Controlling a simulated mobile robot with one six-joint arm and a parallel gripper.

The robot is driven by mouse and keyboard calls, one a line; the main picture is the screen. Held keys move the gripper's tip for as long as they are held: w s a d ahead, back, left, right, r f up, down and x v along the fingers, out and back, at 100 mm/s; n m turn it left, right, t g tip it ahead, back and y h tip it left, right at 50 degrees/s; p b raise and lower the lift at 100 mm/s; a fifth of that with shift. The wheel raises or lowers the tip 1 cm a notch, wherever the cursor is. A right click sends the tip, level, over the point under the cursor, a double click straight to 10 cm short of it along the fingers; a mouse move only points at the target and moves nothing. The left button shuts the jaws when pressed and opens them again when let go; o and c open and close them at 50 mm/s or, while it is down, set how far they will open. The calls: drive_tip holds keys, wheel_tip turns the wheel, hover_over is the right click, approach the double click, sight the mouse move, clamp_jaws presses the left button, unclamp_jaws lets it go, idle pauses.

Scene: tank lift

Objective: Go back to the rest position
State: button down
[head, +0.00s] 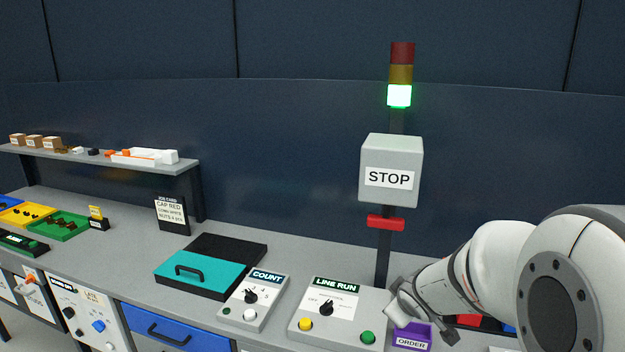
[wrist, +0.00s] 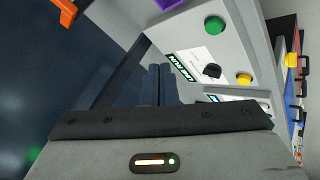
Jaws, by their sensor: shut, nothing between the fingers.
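My white arm reaches in from the right in the head view. The fingers' exact height above the bench is unclear.
The LINE RUN box has a green button (head: 368,337), a yellow button (head: 305,323) and a black knob. The COUNT box (head: 252,312) and a teal-lidded case (head: 203,271) stand left. A STOP box (head: 391,178) hangs on the post under a lit green lamp (head: 399,96).

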drive_tip(key=s+a+r+m+g, duration=0.1)
drive_tip(key=s+m, duration=0.1)
drive_tip(key=s, duration=0.5)
drive_tip(key=s+a+r+m+g+b, duration=0.1)
drive_tip(key=s+a+m+g, duration=0.1)
drive_tip(key=s, duration=0.6)
drive_tip(key=s+a+r+m+g+y, duration=0.1)
drive_tip(key=s+a+m+g, duration=0.1)
drive_tip(key=s+m, duration=0.2)
drive_tip(key=s, duration=0.3)
drive_tip(key=shift+s+a+r, duration=0.2)
drive_tip(key=shift+s+r, duration=0.15)
drive_tip(key=shift+s, duration=0.05)
